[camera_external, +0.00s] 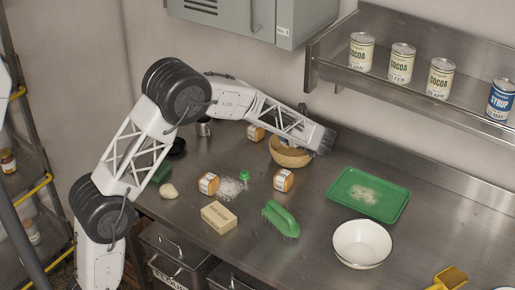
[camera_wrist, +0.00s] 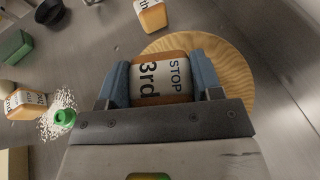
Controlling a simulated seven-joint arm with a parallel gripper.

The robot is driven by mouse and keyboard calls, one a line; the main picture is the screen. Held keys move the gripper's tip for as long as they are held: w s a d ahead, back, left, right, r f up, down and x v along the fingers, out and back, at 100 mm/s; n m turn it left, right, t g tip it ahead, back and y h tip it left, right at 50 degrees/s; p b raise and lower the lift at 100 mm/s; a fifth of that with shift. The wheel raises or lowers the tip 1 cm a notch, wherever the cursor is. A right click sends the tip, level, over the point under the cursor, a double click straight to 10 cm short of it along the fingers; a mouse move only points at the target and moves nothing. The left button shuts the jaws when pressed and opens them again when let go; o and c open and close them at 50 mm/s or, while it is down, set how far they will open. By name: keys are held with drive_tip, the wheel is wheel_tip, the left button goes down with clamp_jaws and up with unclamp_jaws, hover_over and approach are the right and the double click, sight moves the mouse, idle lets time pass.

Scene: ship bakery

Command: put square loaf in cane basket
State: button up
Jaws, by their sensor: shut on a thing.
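My gripper (camera_wrist: 165,84) is shut on a square loaf (camera_wrist: 180,68), brown with a white paper band reading "3rd STOP". The cane basket (camera_wrist: 237,72) is a round, ribbed tan bowl right beneath the loaf in the wrist view. In the external view the basket (camera_external: 287,156) stands near the back of the counter, and my gripper (camera_external: 322,140) reaches over its right side. The held loaf is hidden there. I cannot tell whether the loaf touches the basket.
Similar banded loaves lie at the basket's left (camera_external: 256,132), in front of it (camera_external: 283,180) and further left (camera_external: 208,184). A green brush (camera_external: 281,219), a pale block (camera_external: 219,217), a green tray (camera_external: 369,195) and a white bowl (camera_external: 362,244) are nearer.

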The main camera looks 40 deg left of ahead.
drive_tip(key=shift+f, duration=1.75)
drive_tip(key=shift+f, duration=0.5)
drive_tip(key=shift+s+f, duration=0.1)
drive_tip(key=shift+f, duration=0.25)
drive_tip(key=o, duration=0.9)
drive_tip(key=shift+f, duration=0.15)
drive_tip(key=shift+o, duration=0.2)
drive_tip(key=shift+s+a+f, duration=0.1)
drive_tip(key=shift+r, duration=0.6)
drive_tip(key=v, duration=1.2)
drive_tip(key=shift+r, duration=0.5)
